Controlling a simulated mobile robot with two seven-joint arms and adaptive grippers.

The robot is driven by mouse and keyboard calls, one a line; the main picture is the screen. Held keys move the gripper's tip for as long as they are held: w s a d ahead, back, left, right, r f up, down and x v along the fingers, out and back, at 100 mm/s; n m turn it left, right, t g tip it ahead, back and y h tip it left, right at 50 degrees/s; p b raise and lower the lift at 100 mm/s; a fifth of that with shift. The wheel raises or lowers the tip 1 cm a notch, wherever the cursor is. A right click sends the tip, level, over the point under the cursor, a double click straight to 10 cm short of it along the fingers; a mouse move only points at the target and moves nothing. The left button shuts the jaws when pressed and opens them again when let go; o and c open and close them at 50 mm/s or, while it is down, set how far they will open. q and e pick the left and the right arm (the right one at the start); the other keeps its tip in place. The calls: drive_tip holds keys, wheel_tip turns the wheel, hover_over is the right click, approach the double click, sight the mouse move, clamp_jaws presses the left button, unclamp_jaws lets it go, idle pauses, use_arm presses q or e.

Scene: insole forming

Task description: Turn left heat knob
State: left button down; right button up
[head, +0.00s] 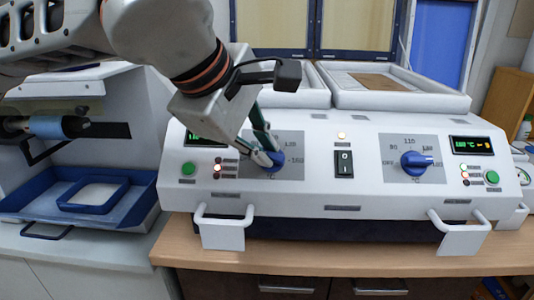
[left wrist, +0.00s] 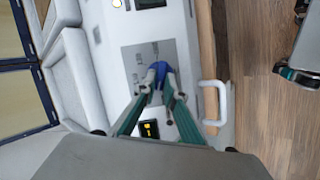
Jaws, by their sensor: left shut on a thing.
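The white heating machine (head: 340,215) stands on the wooden counter. Its left heat knob (head: 279,161) is blue and sits on a grey dial plate. My left gripper (head: 268,155) is shut on this knob and partly covers it, so its pointer cannot be read in the head view. In the left wrist view the blue knob (left wrist: 159,72) sits between the two fingertips of the left gripper (left wrist: 160,82). A dark part with a teal tip at the right edge of the left wrist view looks like my right gripper (left wrist: 298,76); its jaws cannot be made out.
The right heat knob (head: 416,161) is blue and points right. A black rocker switch (head: 344,164) sits between the dials. White handles (head: 222,228) stick out at the front. A blue tray (head: 70,212) lies at the left. Two white frames (head: 400,92) lie on top.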

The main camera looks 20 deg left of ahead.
use_arm(q)
drive_tip(key=shift+f+n, duration=0.2)
drive_tip(key=shift+n, duration=0.2)
drive_tip(key=shift+s+n+t+b, duration=0.1)
drive_tip(key=shift+n+t+b, duration=0.3)
drive_tip(key=shift+n+b, duration=0.4)
drive_tip(key=shift+n, duration=0.8)
drive_tip(key=shift+s+r+t, duration=0.1)
drive_tip(key=shift+t, duration=0.2)
drive_tip(key=c, duration=2.1)
unclamp_jaws()
